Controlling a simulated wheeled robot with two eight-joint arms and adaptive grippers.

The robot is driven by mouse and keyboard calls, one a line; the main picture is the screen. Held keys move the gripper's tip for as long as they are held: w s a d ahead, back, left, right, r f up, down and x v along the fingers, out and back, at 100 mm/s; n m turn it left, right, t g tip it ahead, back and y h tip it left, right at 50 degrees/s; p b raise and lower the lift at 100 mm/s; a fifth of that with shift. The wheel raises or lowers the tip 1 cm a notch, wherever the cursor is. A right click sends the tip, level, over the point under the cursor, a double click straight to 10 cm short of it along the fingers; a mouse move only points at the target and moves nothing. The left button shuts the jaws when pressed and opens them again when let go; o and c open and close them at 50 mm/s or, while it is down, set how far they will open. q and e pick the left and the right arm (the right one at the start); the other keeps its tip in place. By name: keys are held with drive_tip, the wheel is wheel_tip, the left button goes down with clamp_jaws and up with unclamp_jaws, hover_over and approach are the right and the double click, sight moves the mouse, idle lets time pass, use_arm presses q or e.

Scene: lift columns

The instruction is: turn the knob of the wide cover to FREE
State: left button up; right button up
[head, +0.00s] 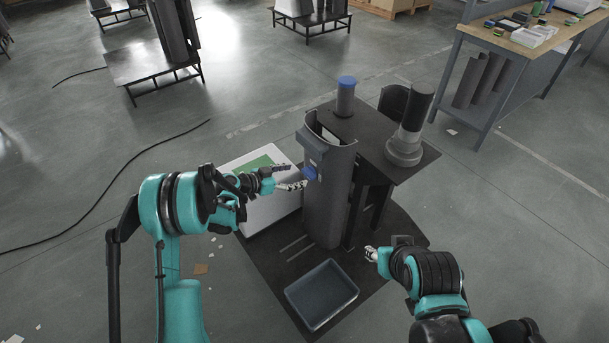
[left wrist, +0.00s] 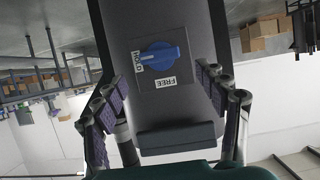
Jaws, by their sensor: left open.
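The wide cover (head: 328,205) is a tall dark grey curved shell standing upright on the dark platform. The FREE label (left wrist: 164,82) is below the knob. My left gripper (head: 298,176) is open in front of the knob, a finger toward either side; contact cannot be told. My right gripper (head: 371,254) is low to the right of the cover, its opening unclear.
A blue-grey tray (head: 321,294) lies on the dark mat in front. A white box with a green top (head: 262,185) stands left of the cover. A dark table (head: 420,156) behind holds a blue-capped cylinder (head: 346,96) and a grey column piece (head: 408,135).

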sight(307, 172)
use_arm(q)
drive_tip(key=b+x, duration=0.1)
drive_tip(key=x, duration=0.3)
drive_tip(key=shift+w+d+f, duration=0.1)
drive_tip(key=shift+f, duration=0.1)
drive_tip(key=shift+w+d+f+b, duration=0.15)
drive_tip(key=shift+w+d+b, duration=0.15)
drive_tip(key=shift+w+d, duration=0.15)
drive_tip(key=shift+s, duration=0.1)
drive_tip(key=c, duration=1.1)
